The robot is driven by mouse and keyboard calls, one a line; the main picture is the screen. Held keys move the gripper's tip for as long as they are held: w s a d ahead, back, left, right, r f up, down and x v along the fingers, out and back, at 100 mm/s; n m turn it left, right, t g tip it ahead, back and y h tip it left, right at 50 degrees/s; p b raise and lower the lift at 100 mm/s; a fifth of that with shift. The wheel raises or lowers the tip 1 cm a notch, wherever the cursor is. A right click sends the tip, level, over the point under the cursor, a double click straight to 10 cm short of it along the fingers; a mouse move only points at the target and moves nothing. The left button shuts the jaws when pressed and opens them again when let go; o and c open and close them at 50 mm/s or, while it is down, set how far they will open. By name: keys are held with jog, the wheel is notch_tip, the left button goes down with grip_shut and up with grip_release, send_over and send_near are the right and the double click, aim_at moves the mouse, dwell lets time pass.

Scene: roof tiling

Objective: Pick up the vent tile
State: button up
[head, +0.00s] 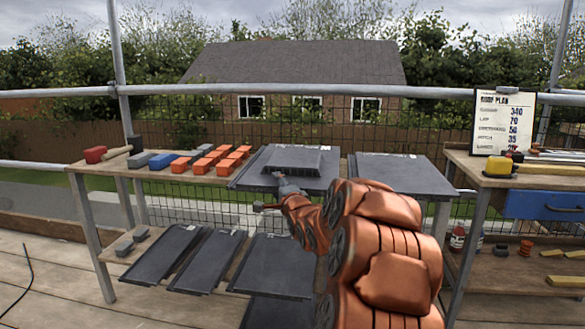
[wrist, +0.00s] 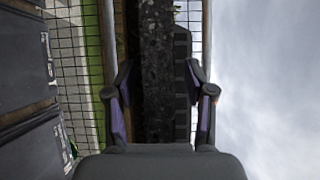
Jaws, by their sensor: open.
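The vent tile (head: 293,160) appears to be the dark tile with a raised hood, lying on the near-middle of the workbench in the head view. My gripper (head: 272,198) is in front of and below it in that view, apart from it as far as I can tell. In the wrist view my gripper (wrist: 160,78) is open, its two fingers spread with nothing held between them. Dark tiles (wrist: 22,60) show at the left edge there; I cannot tell whether one is the vent tile.
A flat dark tile (head: 402,175) lies to the right on the bench. Orange blocks (head: 212,158), a blue block (head: 162,161) and a red-headed mallet (head: 97,154) lie to the left. More tiles (head: 208,259) rest on the lower shelf. A second bench (head: 470,165) stands at right.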

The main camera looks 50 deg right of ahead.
grip_shut()
dwell(0.4)
dwell(0.4)
